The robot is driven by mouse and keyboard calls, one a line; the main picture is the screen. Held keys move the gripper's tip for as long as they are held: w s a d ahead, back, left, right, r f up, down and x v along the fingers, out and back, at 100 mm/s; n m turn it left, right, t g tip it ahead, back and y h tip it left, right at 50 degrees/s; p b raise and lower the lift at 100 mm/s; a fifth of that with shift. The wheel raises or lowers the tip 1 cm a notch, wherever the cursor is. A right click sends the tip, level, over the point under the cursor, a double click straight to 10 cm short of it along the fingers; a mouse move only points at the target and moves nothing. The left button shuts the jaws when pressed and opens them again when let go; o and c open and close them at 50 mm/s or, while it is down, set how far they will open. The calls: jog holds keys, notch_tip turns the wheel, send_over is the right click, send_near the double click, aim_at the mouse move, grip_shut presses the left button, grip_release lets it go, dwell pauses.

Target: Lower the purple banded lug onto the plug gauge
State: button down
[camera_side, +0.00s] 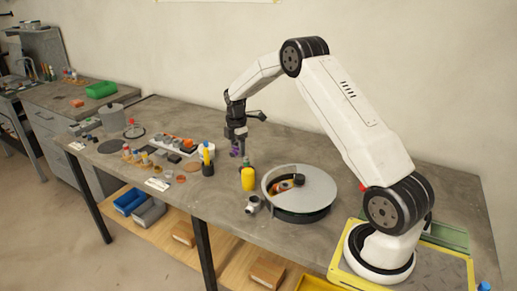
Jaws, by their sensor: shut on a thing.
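My gripper (237,139) points down above the middle of the workbench. It is shut on the purple banded lug (237,151), which shows as a small purple shape under the fingers. The bands on it are too small to make out. The lug appears to hang above the bench, just behind and left of a yellow bottle (248,180). I cannot pick out the plug gauge for certain among the small items on the bench, and I cannot tell whether the lug touches anything.
A round grey drum with a partly open lid (313,185) stands right of the bottle. A dark cup with upright tools (207,168) stands left of it. Several small parts and a tray (172,145) fill the bench further left. The bench's back strip (300,141) is mostly clear.

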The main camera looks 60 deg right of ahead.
send_near(245, 157)
jog(key=shift+a, duration=0.1)
dwell(0.3)
jog(key=shift+f, duration=0.15)
jog(key=shift+f, duration=2.35)
jog(key=shift+f, duration=2.7)
grip_release()
jog(key=shift+r, duration=0.15)
dwell(0.4)
jog(key=shift+r, duration=4.35)
